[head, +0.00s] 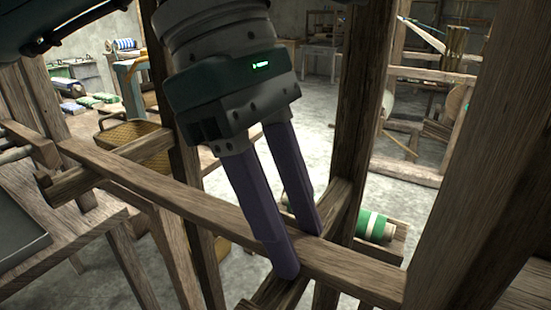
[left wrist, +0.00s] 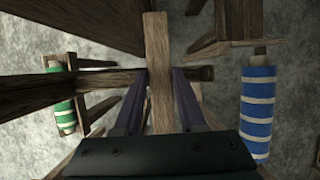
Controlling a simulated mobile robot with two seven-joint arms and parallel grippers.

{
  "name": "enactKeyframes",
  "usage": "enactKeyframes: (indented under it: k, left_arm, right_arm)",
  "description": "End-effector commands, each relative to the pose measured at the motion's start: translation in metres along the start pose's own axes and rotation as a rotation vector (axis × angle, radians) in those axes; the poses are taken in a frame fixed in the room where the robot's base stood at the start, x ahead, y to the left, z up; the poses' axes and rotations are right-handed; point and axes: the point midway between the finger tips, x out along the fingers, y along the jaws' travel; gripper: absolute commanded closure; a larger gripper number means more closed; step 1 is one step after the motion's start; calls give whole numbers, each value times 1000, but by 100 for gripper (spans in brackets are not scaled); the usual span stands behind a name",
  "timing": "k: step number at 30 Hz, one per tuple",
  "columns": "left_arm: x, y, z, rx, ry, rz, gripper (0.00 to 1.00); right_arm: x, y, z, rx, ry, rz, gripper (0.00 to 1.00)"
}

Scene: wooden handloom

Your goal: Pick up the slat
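The slat (head: 170,190) is a long, flat wooden bar that runs from the left down to the lower right among the loom's posts. My left gripper (head: 298,252) reaches down over its right part, one purple finger in front and one behind. In the left wrist view the slat (left wrist: 158,50) runs upright in the picture between the fingers of my left gripper (left wrist: 160,85), which lie close against its sides. The fingers look shut on it. Whether the slat is clear of its supports cannot be told. My right gripper is not in view.
Loom posts (head: 357,90) stand close on both sides of the left gripper. A green-and-white roll (head: 374,226) lies behind the slat; a blue-and-white roll (left wrist: 257,105) shows in the left wrist view. A woven basket (head: 130,135) stands left. Open floor (head: 315,150) lies behind.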

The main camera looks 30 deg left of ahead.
Motion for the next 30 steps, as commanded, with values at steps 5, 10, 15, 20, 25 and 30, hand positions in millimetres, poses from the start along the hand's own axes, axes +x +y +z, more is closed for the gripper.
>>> enactKeyframes:
  k: [5, 10, 15, 20, 25, 30]
  left_arm:
    - [0, 0, 0, 0, 0, 0, 82]
    - [0, 0, 0, 0, 0, 0, 100]
    - [0, 0, 0, 0, 0, 0, 100]
    - [0, 0, 0, 0, 0, 1, 100]
    - [-2, 0, 0, 0, 0, 1, 100]
    - [-12, 2, 2, -3, 1, 3, 100]
  right_arm:
    - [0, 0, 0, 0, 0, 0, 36]
    - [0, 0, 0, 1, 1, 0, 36]
    - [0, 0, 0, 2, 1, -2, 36]
    - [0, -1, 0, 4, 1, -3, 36]
    - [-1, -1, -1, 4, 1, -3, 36]
    - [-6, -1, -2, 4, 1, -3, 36]
